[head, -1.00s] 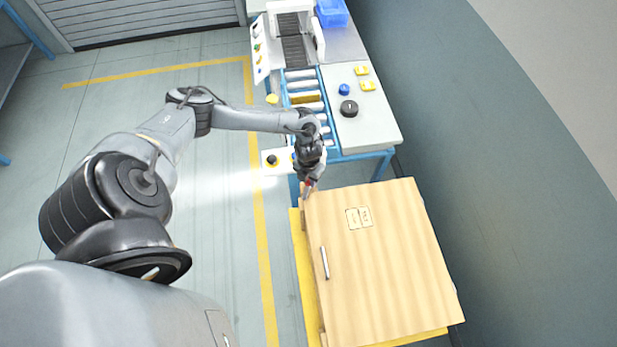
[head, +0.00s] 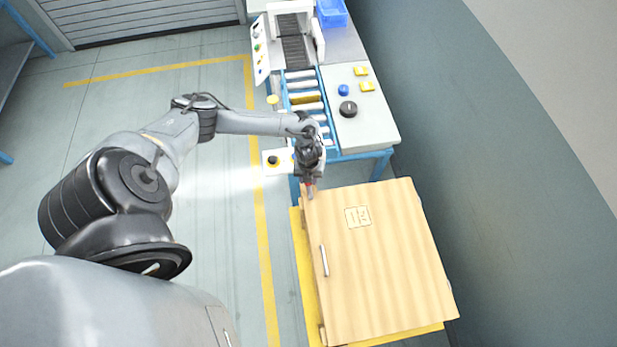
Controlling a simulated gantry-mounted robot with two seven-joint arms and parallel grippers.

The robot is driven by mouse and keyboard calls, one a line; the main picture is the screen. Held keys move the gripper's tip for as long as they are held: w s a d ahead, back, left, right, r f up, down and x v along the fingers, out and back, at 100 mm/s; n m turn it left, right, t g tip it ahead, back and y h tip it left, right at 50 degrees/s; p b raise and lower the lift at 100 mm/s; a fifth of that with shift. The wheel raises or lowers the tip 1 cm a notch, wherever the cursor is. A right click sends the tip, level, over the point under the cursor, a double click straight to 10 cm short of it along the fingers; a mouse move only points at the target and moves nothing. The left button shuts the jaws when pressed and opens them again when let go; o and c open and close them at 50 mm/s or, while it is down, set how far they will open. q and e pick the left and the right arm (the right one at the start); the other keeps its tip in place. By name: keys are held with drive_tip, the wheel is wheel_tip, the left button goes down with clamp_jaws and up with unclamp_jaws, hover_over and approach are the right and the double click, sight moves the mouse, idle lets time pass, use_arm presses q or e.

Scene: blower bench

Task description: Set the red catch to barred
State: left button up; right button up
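A wooden cabinet (head: 390,270) stands at the lower middle, with its pale wooden face turned up toward my view. A small red part, seemingly the red catch (head: 309,188), shows at the cabinet's upper left corner. My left gripper (head: 309,191) is right at this red part, pointing down. The fingers are small and partly hidden by the wrist, so I cannot tell whether they are shut on it or only beside it. The catch's setting is not readable. My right gripper is not in view.
A metal bar handle (head: 324,261) is on the cabinet's left side, and a small marked plate (head: 358,217) is on its face. A roller conveyor table (head: 372,130) with a black knob (head: 348,108) stands behind. The floor at left is clear.

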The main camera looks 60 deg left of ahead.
use_arm(q)
drive_tip(key=o, duration=1)
drive_tip(key=shift+o, duration=0.2)
wheel_tip(320, 180, up, 11)
drive_tip(key=shift+s+f, duration=0.1)
idle(0.4)
